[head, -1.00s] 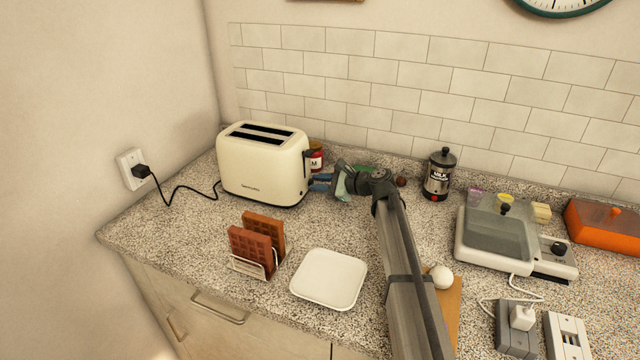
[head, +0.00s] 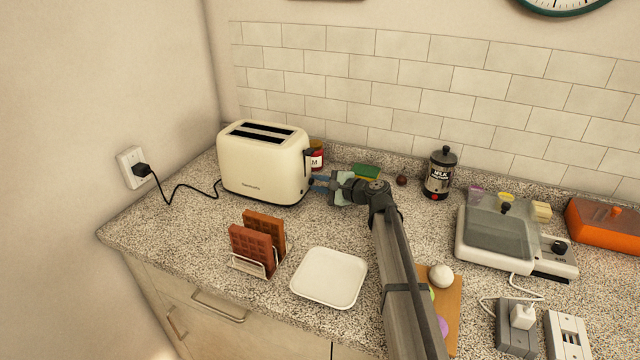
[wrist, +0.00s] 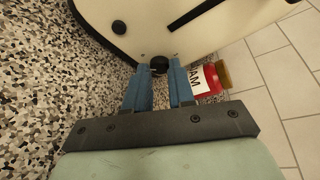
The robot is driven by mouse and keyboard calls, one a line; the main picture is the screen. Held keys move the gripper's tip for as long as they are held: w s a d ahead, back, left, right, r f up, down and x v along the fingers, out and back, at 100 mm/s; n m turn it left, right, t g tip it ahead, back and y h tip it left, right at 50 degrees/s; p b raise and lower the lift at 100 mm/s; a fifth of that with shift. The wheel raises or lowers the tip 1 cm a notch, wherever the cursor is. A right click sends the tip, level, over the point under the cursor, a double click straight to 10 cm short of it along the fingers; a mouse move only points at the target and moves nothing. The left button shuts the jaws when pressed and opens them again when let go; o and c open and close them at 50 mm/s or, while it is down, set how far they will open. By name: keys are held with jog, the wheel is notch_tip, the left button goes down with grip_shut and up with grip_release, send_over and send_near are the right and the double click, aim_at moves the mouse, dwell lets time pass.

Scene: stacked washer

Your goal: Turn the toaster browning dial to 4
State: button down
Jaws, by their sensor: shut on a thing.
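The cream toaster (head: 262,165) stands at the back left of the counter, with two slots on top and a dark lever on its right end. My gripper (head: 316,184) is at the low part of that right end. In the wrist view the blue fingers of my gripper (wrist: 159,72) are closed on the small black browning dial (wrist: 159,64), one finger on each side. The dial's marks and its setting cannot be read. Another black round knob (wrist: 119,27) is on the same face, apart from the fingers, and the dark lever slot (wrist: 195,14) is beside it.
A jam jar (wrist: 212,78) stands close beside the toaster end. Waffles in a rack (head: 258,245) and a white plate (head: 328,277) are in front. The toaster's cord runs to a wall outlet (head: 132,167).

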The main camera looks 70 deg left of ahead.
dwell(0.3)
jog(key=c, duration=1)
grip_release()
jog(key=shift+o, duration=0.2)
jog(key=v, duration=1.3)
jog(key=shift+w+d+r, duration=0.1)
jog(key=shift+w+d, duration=0.15)
jog(key=shift+d, duration=0.1)
